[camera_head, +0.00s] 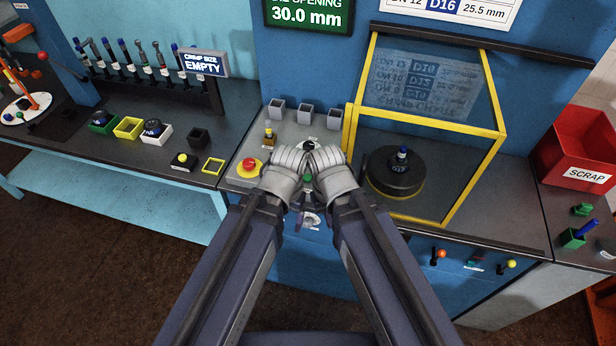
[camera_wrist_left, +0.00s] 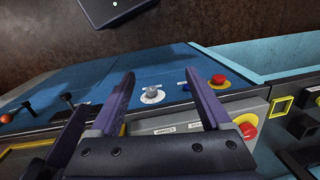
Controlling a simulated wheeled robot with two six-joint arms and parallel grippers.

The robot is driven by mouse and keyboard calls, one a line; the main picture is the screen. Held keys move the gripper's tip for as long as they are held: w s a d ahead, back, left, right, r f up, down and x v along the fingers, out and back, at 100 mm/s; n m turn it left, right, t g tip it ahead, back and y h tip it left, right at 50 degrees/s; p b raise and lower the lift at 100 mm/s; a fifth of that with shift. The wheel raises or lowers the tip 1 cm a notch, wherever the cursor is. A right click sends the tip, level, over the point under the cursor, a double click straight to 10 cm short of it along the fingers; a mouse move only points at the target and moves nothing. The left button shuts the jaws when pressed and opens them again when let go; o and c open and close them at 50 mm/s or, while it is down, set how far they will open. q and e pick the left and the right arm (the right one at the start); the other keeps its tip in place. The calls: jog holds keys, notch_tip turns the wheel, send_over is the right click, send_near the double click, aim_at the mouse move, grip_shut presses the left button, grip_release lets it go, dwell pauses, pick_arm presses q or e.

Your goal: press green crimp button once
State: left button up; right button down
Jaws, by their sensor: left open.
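A small green spot (camera_head: 307,178), possibly the green crimp button, shows in the head view in the narrow gap between my two wrists. Most of the panel there is hidden by my arms. My left gripper (camera_wrist_left: 159,75) is open and empty in the left wrist view, its fingers apart over the press's front edge. A label that seems to read "CRIMP" (camera_wrist_left: 172,141) is near the finger bases. No green button shows clearly in that view. My right wrist (camera_head: 335,172) is close beside the left one in the head view; its fingers are hidden.
A red emergency button (camera_head: 249,167) is left of my wrists. A yellow-framed guard (camera_head: 500,137) encloses a black round part (camera_head: 393,184) to the right. The display (camera_head: 306,14) reads 30.0 mm. A white dial (camera_wrist_left: 152,96) and blue button (camera_wrist_left: 186,88) are on the front face.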

pick_arm(q)
grip_shut()
dwell(0.4)
dwell(1.1)
